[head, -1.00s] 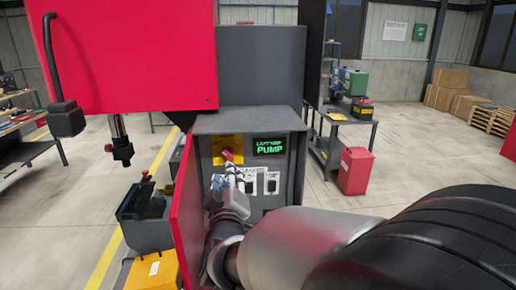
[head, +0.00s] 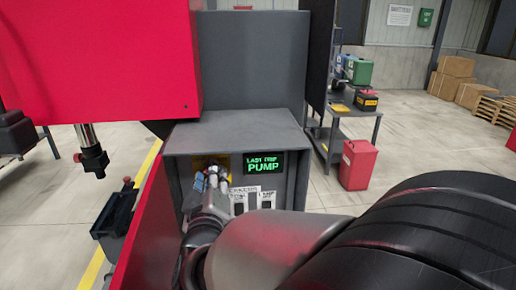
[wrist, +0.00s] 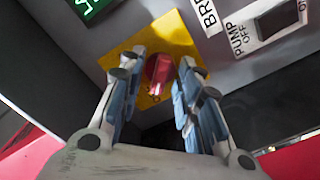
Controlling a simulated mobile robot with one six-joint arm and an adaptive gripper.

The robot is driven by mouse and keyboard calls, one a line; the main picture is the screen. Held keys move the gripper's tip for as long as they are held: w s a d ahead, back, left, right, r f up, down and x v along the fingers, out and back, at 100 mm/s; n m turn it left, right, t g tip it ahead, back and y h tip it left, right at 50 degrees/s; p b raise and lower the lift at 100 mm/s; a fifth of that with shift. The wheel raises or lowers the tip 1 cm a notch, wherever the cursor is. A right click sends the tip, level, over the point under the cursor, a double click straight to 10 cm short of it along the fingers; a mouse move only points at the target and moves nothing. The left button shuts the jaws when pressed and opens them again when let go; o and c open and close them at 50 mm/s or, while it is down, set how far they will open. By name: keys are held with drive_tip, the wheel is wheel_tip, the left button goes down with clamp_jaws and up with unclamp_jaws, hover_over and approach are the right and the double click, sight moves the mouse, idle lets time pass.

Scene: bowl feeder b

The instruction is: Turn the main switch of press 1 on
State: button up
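The main switch (wrist: 160,76) is a red rotary knob on a yellow plate (wrist: 152,35), in the middle of the wrist view. My gripper (wrist: 160,68) is open, with one blue-padded finger on each side of the knob. A gap shows between each finger and the knob; whether the fingertips reach around it or stop just in front, I cannot tell. In the head view my gripper (head: 214,176) is at the open cabinet (head: 240,130) and hides the knob; only a bit of the yellow plate (head: 199,161) shows.
A green-lit display (head: 263,164) reading "LAST TRIP PUMP" sits right of the switch. Labelled breakers, including a pump breaker (wrist: 277,22), are close by. The red cabinet door (head: 145,235) stands open at left. A red bin (head: 357,165) stands on the floor at right.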

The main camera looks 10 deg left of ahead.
drive_tip(key=shift+s, duration=0.15)
drive_tip(key=shift+c, duration=0.4)
drive_tip(key=c, duration=0.6)
drive_tip(key=shift+d+r+m+b, duration=0.1)
drive_tip(key=shift+m+b, duration=3.35)
drive_tip(key=shift+m, duration=1.05)
drive_tip(key=shift+d+m+b, duration=0.1)
drive_tip(key=shift+m+b, duration=3.35)
drive_tip(key=shift+m, duration=1.05)
